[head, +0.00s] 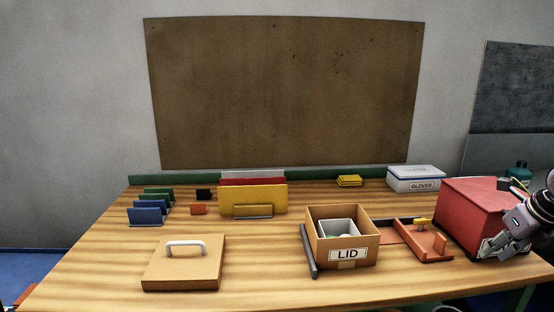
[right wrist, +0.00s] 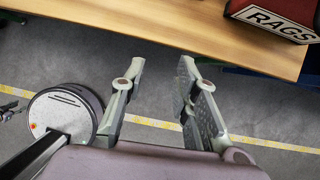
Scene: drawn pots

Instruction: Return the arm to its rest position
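My right gripper (head: 496,247) is at the right end of the wooden table in the head view, in front of the red box (head: 480,210) and overlapping it in the picture. In the right wrist view the right gripper (right wrist: 160,75) has its two fingers well apart with nothing between them. The wrist camera looks down past the front edge of the wooden table (right wrist: 180,28) to the grey floor. Whether the gripper touches the red box cannot be told. My left gripper does not show in either view.
A box marked LID (head: 347,254) and an orange tray (head: 437,246) stand left of my right gripper. A lid with a white handle (head: 183,270) lies front left. A white GLOVES box (head: 415,180) stands at the back. The red box, marked RAGS (right wrist: 284,18), is near the table edge.

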